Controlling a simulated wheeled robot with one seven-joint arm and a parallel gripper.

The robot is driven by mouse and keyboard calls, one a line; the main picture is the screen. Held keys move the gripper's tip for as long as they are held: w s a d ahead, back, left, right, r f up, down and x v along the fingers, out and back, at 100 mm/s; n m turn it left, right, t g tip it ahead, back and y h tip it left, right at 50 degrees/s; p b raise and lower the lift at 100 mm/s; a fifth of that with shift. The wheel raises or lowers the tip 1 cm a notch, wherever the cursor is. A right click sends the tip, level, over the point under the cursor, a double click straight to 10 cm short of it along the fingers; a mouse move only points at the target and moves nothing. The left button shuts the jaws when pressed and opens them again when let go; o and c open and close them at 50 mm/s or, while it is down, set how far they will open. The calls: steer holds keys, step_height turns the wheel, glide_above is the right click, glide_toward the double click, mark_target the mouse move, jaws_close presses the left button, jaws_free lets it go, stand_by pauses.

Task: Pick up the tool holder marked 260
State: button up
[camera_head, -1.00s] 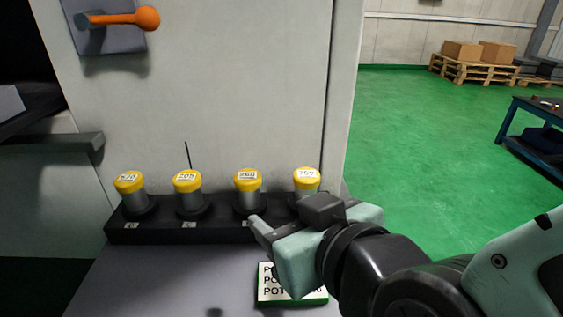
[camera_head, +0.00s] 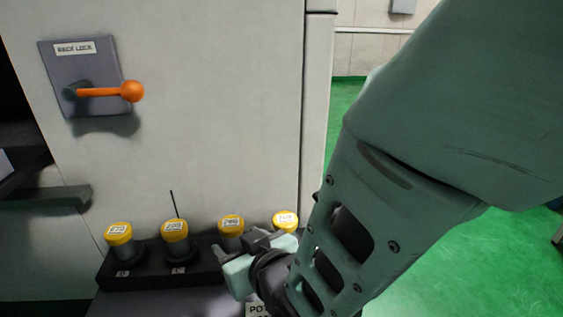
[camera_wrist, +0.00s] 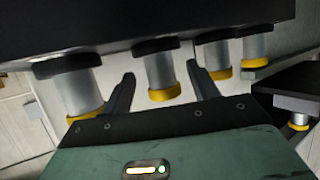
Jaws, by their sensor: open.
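The tool holder marked 260 (camera_head: 231,222), with a yellow cap and grey body, stands upright in the black rack (camera_head: 110,282), third from the left. Its lower part is partly hidden by my gripper (camera_head: 240,247), which is open and empty just in front of it. The wrist view appears upside down. There, a yellow-ringed holder (camera_wrist: 162,72) shows between the two fingers of my gripper (camera_wrist: 163,84), apart from both. By its place in the row it seems to be 260, but no label is readable in that view.
Other yellow-capped holders stand on both sides: 205 (camera_head: 175,230), one at the far left (camera_head: 119,233) and one close on the right (camera_head: 285,220). A thin dark rod rises behind 205. An orange-knobbed rack lock lever (camera_head: 110,91) is on the wall above. A white card (camera_head: 257,309) lies in front.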

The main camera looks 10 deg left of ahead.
steer(key=shift+p+x, duration=0.35)
steer(key=shift+x, duration=2.4)
steer(key=shift+r, duration=0.1)
steer(key=shift+c, duration=0.3)
jaws_close()
